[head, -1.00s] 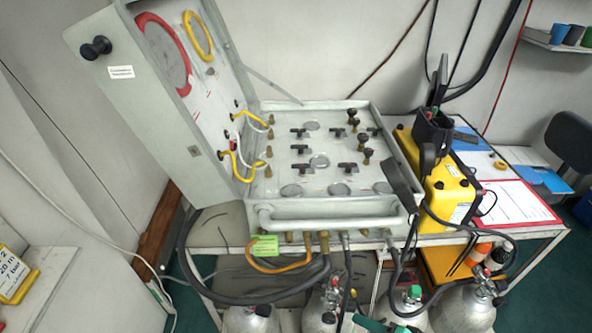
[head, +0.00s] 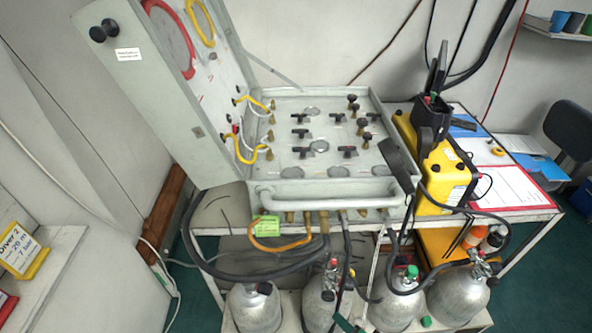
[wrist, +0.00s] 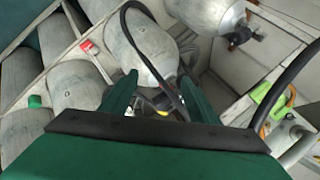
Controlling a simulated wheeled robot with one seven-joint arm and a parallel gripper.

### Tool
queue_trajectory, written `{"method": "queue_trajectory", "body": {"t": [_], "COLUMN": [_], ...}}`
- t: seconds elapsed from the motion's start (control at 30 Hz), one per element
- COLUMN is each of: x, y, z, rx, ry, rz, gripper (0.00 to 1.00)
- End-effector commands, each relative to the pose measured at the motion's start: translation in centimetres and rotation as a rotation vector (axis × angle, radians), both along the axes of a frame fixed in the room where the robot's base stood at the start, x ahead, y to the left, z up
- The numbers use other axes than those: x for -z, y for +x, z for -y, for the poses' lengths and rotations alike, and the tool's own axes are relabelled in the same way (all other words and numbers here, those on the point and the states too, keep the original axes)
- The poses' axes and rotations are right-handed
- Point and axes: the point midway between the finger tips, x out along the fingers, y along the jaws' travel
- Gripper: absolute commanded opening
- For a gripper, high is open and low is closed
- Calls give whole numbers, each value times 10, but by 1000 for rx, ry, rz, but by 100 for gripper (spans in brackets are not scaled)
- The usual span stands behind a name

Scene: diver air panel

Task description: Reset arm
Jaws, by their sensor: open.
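My gripper (wrist: 158,92) shows in the wrist view as two green fingers standing apart, with nothing between the tips. Behind the fingers are grey gas cylinders (wrist: 137,50) and a black hose (wrist: 150,65). In the head view, only a small green piece shows at the bottom edge, probably part of my arm or gripper. The diver air panel (head: 325,197) sits on the table with its lid (head: 140,95) raised. Black valve handles and round gauges show on its face.
A yellow unit (head: 443,180) stands right of the panel, beside a red-edged sheet (head: 505,187). Several cylinders (head: 400,302) stand low at the table's front, with hoses (head: 347,250) hanging above them. A shelf with a yellow-and-white sign (head: 22,248) is at left.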

Motion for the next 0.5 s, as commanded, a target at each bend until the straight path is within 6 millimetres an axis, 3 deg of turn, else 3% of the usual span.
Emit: {"method": "queue_trajectory", "body": {"t": [0.1, 0.23, 0.5], "x": [23, 37, 38], "y": [-15, -34, -84], "z": [-23, -41, -69], "rx": [31, 62, 80], "ry": [-65, -160, -374], "rz": [5, 29, 121], "gripper": [55, 55, 55]}}
